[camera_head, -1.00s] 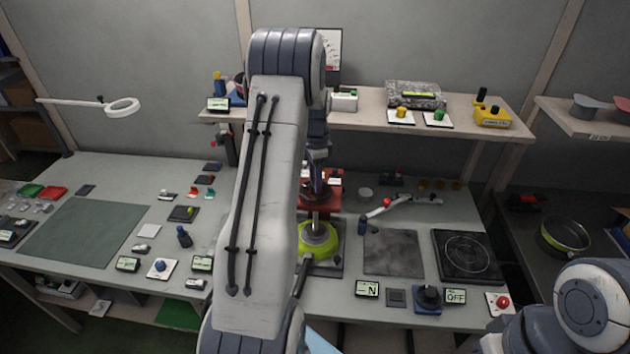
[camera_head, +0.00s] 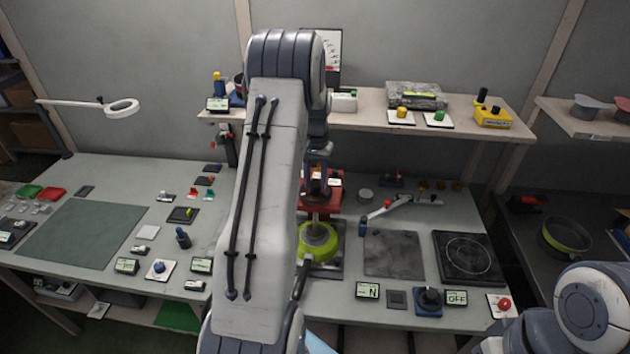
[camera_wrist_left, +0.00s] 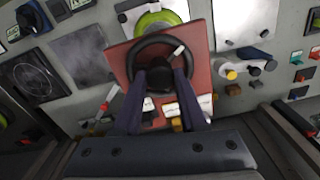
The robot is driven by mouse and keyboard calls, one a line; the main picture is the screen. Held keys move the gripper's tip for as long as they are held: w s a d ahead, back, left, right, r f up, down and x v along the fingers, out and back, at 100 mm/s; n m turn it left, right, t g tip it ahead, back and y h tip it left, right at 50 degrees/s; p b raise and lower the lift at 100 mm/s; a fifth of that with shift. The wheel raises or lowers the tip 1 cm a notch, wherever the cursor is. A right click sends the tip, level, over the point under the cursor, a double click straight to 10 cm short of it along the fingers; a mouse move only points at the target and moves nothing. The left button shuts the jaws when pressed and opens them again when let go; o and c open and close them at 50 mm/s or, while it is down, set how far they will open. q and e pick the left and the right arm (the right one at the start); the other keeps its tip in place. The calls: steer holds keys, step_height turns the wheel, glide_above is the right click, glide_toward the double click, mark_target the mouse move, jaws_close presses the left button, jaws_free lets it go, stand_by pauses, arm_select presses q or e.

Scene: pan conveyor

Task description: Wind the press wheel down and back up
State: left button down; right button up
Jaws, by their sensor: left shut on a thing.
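The press has a red top plate (camera_wrist_left: 196,46) with a black wheel (camera_wrist_left: 151,40) on it in the left wrist view. In the head view its red head (camera_head: 331,203) stands above a lime-green round part (camera_head: 318,245), partly hidden by my left arm. My left gripper (camera_wrist_left: 159,79) reaches over the wheel from above. Its two dark fingers are shut on the wheel at the hub. A light marker or handle sits on the wheel's upper right. In the head view the left gripper (camera_head: 317,178) shows small above the press. My right gripper is out of view.
A grey plate (camera_head: 393,253), a hotplate (camera_head: 467,257) and a lever with a blue end (camera_head: 376,218) lie right of the press. A shelf (camera_head: 365,122) runs behind. A green mat (camera_head: 80,235) and several small parts lie to the left.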

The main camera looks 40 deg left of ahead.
mark_target(315, 184)
arm_select(q)
steer(key=n, duration=0.5)
steer(key=shift+s+n, duration=0.1)
steer(key=shift+n, duration=0.2)
steer(key=n, duration=0.5)
steer(key=shift+n, duration=0.3)
steer(key=shift+c, duration=2.3)
jaws_free()
steer(key=shift+r+b, duration=0.45)
steer(key=shift+r, duration=0.05)
step_height(315, 184, up, 10)
steer(key=b, duration=0.2)
steer(key=shift+f, duration=0.2)
